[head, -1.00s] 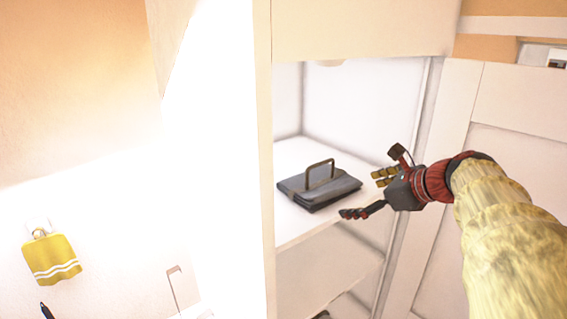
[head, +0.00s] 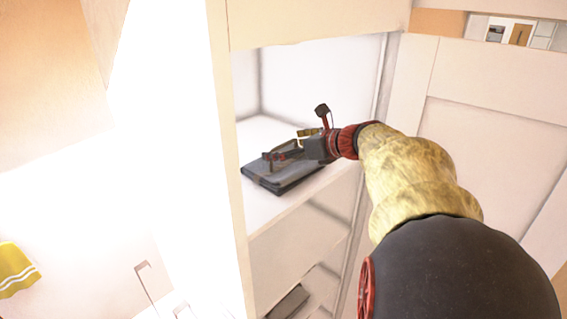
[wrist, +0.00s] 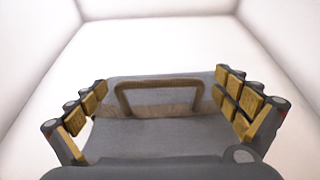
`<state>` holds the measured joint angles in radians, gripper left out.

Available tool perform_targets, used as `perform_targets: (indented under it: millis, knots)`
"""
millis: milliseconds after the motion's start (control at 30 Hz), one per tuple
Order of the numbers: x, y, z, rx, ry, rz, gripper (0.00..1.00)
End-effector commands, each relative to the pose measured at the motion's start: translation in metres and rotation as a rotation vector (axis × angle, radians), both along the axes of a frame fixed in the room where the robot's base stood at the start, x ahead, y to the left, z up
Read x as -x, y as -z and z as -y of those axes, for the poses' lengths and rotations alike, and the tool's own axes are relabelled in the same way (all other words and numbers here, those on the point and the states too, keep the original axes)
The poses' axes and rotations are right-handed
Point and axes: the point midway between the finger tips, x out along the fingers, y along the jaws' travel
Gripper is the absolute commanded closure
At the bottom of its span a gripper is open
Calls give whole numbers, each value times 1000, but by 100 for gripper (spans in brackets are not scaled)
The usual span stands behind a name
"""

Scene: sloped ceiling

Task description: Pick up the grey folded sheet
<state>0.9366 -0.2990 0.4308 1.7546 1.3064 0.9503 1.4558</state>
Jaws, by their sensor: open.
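The grey folded sheet (head: 268,179) lies flat on a white shelf inside the cabinet. A brown loop like a handle stands up from it and shows in the wrist view (wrist: 160,84). My gripper (head: 287,148) is over the sheet, reaching in from the right, and hides part of it in the head view. In the wrist view the sheet (wrist: 150,128) lies between the two open fingers of my gripper (wrist: 165,110), with the brown loop ahead. I cannot tell whether the fingers touch the sheet. Nothing is gripped.
The white shelf (head: 262,212) has a front edge below my gripper. The cabinet's left side panel (head: 222,150) stands close by, and an open door (head: 490,150) is on the right. A dark item (head: 289,301) lies on a lower shelf. A yellow towel (head: 14,268) hangs far left.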

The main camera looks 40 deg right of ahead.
Motion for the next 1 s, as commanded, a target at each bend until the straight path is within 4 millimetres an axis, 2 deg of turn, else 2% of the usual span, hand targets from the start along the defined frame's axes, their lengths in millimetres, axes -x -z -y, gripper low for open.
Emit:
perform_targets:
  millis: [267,1000]
  knots:
    - [-2,1,0,1,1,0,1]
    - [-2,1,0,2,0,0,43]
